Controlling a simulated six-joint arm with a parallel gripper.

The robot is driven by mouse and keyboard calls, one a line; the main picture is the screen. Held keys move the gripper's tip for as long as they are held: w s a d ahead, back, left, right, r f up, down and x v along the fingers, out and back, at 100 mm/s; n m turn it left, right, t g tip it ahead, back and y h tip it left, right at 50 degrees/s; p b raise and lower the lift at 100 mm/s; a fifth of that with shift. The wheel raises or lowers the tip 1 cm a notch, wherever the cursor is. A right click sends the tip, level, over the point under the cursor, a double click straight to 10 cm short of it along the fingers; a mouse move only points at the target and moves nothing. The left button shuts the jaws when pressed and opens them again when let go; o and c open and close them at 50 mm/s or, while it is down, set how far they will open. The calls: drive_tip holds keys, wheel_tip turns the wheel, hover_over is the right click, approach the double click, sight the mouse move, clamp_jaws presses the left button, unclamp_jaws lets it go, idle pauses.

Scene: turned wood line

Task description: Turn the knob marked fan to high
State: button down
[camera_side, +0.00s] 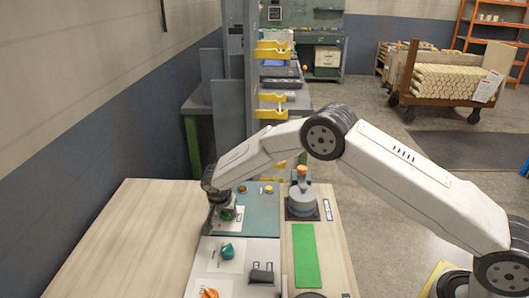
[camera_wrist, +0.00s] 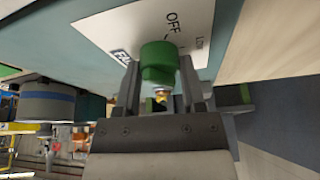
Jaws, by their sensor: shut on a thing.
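A green knob (camera_wrist: 158,62) stands on a white label plate (camera_wrist: 120,24) in the wrist view. The plate carries the word OFF, a second word at the right that looks like LOW, and a partly covered word at the lower left that may be FAN. My gripper (camera_wrist: 160,80) has one finger on each side of the green knob and is shut on it. The knob's pointer is hard to make out, so I cannot tell its setting. In the side view my gripper (camera_side: 222,214) reaches down onto the teal panel (camera_side: 262,218) and mostly hides the knob.
In front are a teal knob (camera_side: 227,251), an orange knob (camera_side: 209,293) and a black switch (camera_side: 262,273). A grey device with an orange top (camera_side: 301,200) stands to the right, behind a green strip (camera_side: 304,255). The wooden bench at the left (camera_side: 135,235) is clear.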

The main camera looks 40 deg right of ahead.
sight(225, 225)
drive_tip(key=shift+c, duration=0.9)
unclamp_jaws()
drive_tip(key=v, duration=0.7)
drive_tip(key=shift+r, duration=0.4)
drive_tip(key=shift+s, duration=0.1)
drive_tip(key=s+d+r+n+y, duration=0.1)
drive_tip(key=s+d+r+n, duration=0.1)
drive_tip(key=s, duration=0.8)
drive_tip(key=s+d+r+n+y, duration=0.1)
drive_tip(key=s+d+n, duration=0.3)
drive_tip(key=s, duration=0.6)
drive_tip(key=s+d+r+n+y, duration=0.1)
drive_tip(key=s+d+n, duration=0.3)
drive_tip(key=s, duration=0.5)
drive_tip(key=shift+s+r+n+y, duration=0.3)
drive_tip(key=shift+s+r+y, duration=0.1)
drive_tip(key=shift+r, duration=0.5)
